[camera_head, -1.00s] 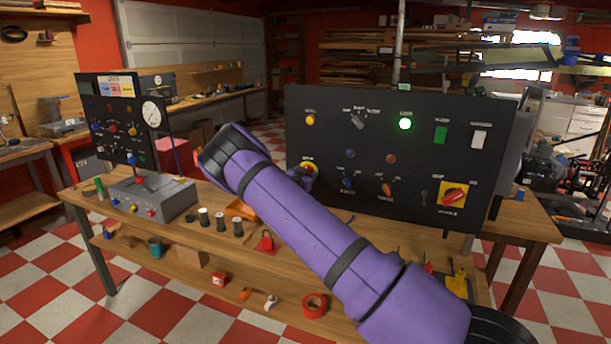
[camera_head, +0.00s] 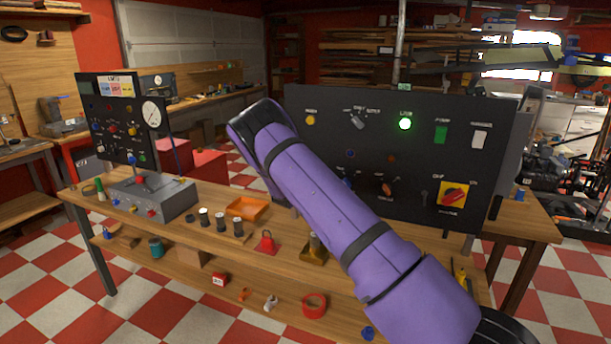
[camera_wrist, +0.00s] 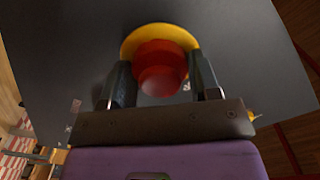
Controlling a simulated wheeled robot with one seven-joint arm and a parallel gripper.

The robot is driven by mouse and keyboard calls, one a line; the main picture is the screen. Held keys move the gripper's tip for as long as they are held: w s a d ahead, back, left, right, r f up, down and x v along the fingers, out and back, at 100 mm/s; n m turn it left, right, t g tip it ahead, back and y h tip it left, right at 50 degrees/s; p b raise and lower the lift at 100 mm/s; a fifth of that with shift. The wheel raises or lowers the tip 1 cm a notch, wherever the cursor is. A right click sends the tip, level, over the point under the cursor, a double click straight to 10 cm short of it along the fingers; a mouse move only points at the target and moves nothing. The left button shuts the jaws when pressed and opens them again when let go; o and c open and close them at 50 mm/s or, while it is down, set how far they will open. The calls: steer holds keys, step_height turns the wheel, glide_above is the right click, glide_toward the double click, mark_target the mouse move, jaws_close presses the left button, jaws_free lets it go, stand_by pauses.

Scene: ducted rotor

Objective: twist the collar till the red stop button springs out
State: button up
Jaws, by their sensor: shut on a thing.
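The red stop button (camera_wrist: 161,82) shows close up in the wrist view, with a wider red collar (camera_wrist: 158,54) behind its round front. A yellow round plate (camera_wrist: 136,38) lies behind them on the dark control panel (camera_wrist: 72,60). My gripper (camera_wrist: 160,64) has one finger on each side of the red part and is shut on it. The exact contact at the fingertips is blurred. In the head view, my purple arm hides the button and gripper; the panel (camera_head: 450,112) stands upright on the bench.
Left on the bench (camera_head: 180,231) are a grey control box (camera_head: 152,201), several small cylinders and an orange tray (camera_head: 247,209).

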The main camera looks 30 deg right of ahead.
steer(key=shift+m, duration=0.4)
steer(key=shift+f, duration=0.1)
steer(key=o, duration=0.9)
steer(key=v, duration=1)
steer(key=shift+s+a, duration=0.3)
